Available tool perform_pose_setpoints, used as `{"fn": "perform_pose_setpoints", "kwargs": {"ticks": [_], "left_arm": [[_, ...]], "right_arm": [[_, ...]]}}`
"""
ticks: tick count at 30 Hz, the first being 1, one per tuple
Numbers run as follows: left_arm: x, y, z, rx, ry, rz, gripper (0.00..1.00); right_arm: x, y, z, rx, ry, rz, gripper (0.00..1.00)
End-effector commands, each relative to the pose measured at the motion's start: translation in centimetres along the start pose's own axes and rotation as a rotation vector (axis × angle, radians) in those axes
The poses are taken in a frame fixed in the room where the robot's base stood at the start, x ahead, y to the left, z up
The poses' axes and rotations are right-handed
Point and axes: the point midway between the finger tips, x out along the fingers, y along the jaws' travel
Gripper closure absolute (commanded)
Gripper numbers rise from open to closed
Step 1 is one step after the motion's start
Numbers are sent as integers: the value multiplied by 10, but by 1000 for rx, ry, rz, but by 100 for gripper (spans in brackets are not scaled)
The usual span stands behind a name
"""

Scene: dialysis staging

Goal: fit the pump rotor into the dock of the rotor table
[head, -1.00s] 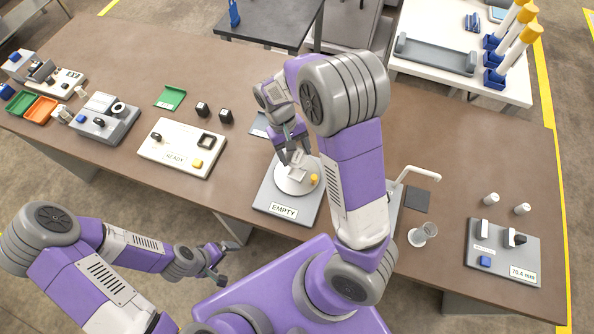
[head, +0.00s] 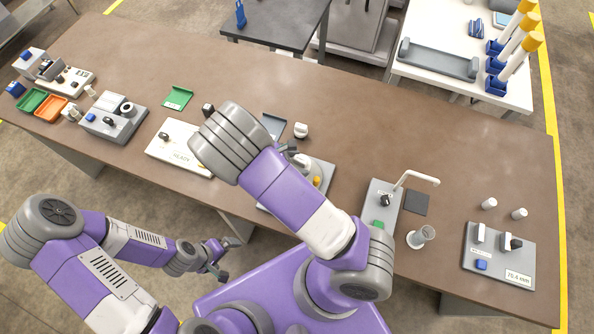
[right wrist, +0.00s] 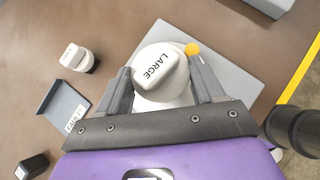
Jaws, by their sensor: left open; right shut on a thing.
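The pump rotor (right wrist: 150,70), a white block marked LARGE, sits between the fingers of my right gripper (right wrist: 160,72) in the right wrist view. The gripper is shut on it. Behind it are the white disc (right wrist: 147,50), yellow knob (right wrist: 191,49) and grey plate (right wrist: 236,62) of the rotor table. The rotor hides the dock, so I cannot tell whether it is seated or above it. In the head view my forearm covers much of the rotor table (head: 324,169). My left gripper (head: 219,266) is open and empty, off the table's front edge.
A second white block on a dark base (right wrist: 77,58) stands beside a grey tray marked FAULTY (right wrist: 62,103). A READY board (head: 165,146) lies left of my right arm. A device with a bent white spout (head: 384,205) stands to the right.

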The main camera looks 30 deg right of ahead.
Motion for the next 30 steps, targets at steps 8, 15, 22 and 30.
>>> {"fn": "perform_pose_setpoints", "kwargs": {"ticks": [8,15,22,30], "left_arm": [[5,-2,0,0,0,0,0],[6,-2,0,0,0,0,0],[7,-3,0,0,0,0,0],[8,-3,0,0,0,0,0]], "right_arm": [[24,0,-22,0,-2,-1,71],[36,0,-34,4,1,-1,71],[36,0,-35,4,1,-1,71],[37,0,-36,3,1,-1,7]]}}
